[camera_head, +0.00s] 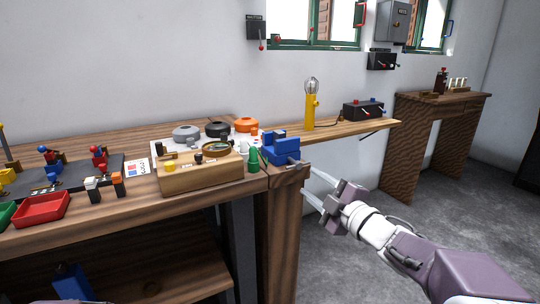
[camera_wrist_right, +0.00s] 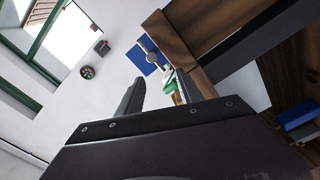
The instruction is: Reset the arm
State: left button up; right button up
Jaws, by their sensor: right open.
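My right gripper (camera_head: 312,182) is in the middle right of the head view, just off the front right corner of the workbench (camera_head: 225,192). It is open, with nothing between its fingers. Its two fingers (camera_wrist_right: 165,98) also show in the right wrist view, apart and empty, with the bench and wall beyond them. My left gripper is in neither view.
A blue vise (camera_head: 281,148) sits at the bench corner near my right gripper. A wooden box (camera_head: 200,178), a red tray (camera_head: 40,209) and several small parts crowd the bench. A narrow shelf (camera_head: 350,130) holds a yellow lamp (camera_head: 310,108). Floor (camera_head: 345,260) is clear at right.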

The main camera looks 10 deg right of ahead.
jog(key=a+f+g+y, duration=0.1)
jog(key=a+f, duration=0.2)
jog(key=a, duration=0.2)
jog(key=s+d+f+m+g+h, duration=0.1)
jog(key=s+f+m+g+h, duration=0.15)
jog(key=f+m, duration=0.45)
jog(key=s+d+f+m+g+h, duration=0.2)
jog(key=f+m+g+h, duration=0.15)
jog(key=f, duration=0.85)
jog(key=s+d+f+m+g+h, duration=0.1)
jog(key=s+f+m+g, duration=0.3)
jog(key=s, duration=0.4)
jog(key=s+f+m+g, duration=0.2)
jog(key=s+f+g, duration=0.1)
jog(key=s+f, duration=0.45)
notch_tip(320, 180, up, 37)
jog(key=s+g+p, duration=0.1)
jog(key=s+p, duration=0.1)
jog(key=p, duration=3.4)
jog(key=shift+s+g, duration=0.3)
jog(key=shift+s, duration=0.05)
jog(key=shift+m, duration=0.25)
